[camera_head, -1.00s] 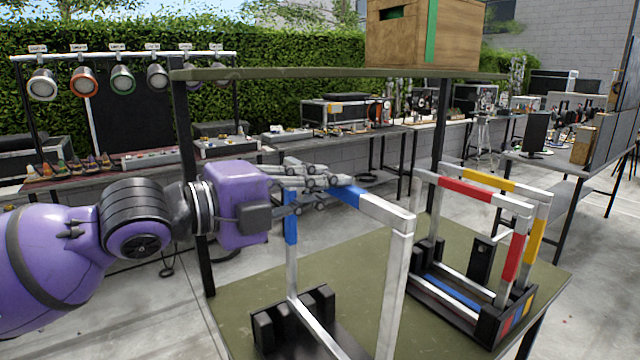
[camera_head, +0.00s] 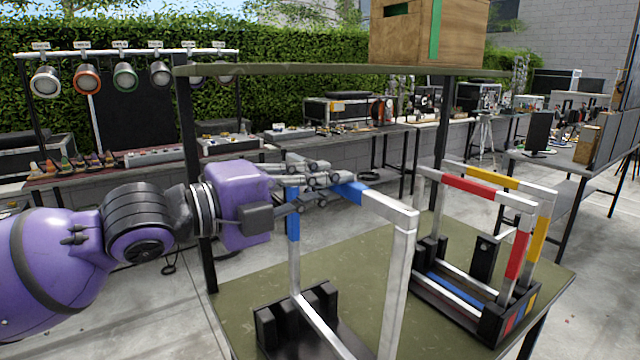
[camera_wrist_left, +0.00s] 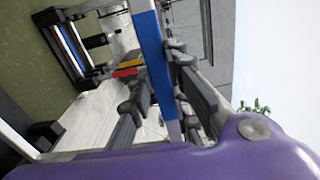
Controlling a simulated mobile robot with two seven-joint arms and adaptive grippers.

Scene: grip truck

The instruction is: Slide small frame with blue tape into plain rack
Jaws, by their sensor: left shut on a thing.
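The small white frame with blue tape (camera_head: 398,270) stands upright at the front of the olive table. Blue tape wraps its top bar and left post near their shared corner. My left gripper (camera_head: 318,182) is shut on the top bar near that corner; the left wrist view shows the blue-taped bar (camera_wrist_left: 149,45) between the fingers. The plain black rack (camera_head: 266,328) is under the frame, and the lower bar runs among its upright blocks. The rack's near end is cut off, so I cannot tell if the frame is fully seated. My right gripper is out of view.
A second black rack with coloured patches (camera_head: 486,325) stands at right, holding a red-taped frame (camera_head: 470,187) and a yellow-taped frame (camera_head: 500,182). An overhead shelf (camera_head: 340,71) bears a wooden box (camera_head: 400,37). Olive tabletop (camera_head: 345,262) shows between the racks.

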